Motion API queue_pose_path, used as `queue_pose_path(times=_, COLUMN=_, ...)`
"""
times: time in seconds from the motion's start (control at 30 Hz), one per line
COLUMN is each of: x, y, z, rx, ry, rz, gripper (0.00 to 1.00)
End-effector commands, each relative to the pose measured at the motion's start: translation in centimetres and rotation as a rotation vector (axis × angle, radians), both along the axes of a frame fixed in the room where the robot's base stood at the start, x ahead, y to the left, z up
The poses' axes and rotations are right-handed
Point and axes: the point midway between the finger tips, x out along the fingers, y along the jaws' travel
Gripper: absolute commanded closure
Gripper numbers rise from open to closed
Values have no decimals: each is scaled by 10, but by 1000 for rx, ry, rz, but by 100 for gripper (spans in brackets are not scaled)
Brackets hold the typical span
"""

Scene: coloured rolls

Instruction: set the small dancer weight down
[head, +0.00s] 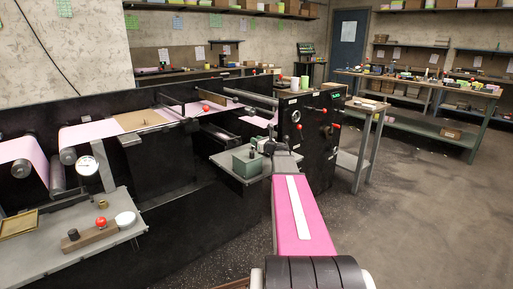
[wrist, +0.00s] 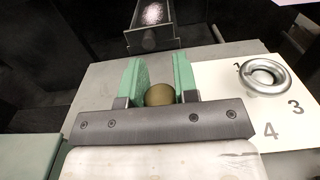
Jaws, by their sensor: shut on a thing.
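The small dancer weight (wrist: 159,95) is a dull brass round piece between the green-padded fingers of my gripper (wrist: 159,72) in the wrist view. The gripper is shut on it, over a grey shelf (wrist: 92,92). Whether the weight touches the shelf I cannot tell. In the head view my gripper (head: 268,148) is at the grey shelf (head: 235,177) on the machine's front, and the weight cannot be made out there.
A white plate (wrist: 222,77) with printed numbers and a shiny metal ring (wrist: 265,76) lies right of the gripper. Black machine panels (head: 313,125) rise close behind. Open floor (head: 420,210) lies right.

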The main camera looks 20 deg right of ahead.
Motion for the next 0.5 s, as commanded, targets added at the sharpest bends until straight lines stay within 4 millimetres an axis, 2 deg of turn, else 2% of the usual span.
queue_pose_path(times=0.2, x=0, y=0, z=-27, rx=2, ry=1, rz=1, gripper=100)
queue_pose_path(times=0.5, x=0, y=0, z=-30, rx=1, ry=0, rz=0, gripper=100)
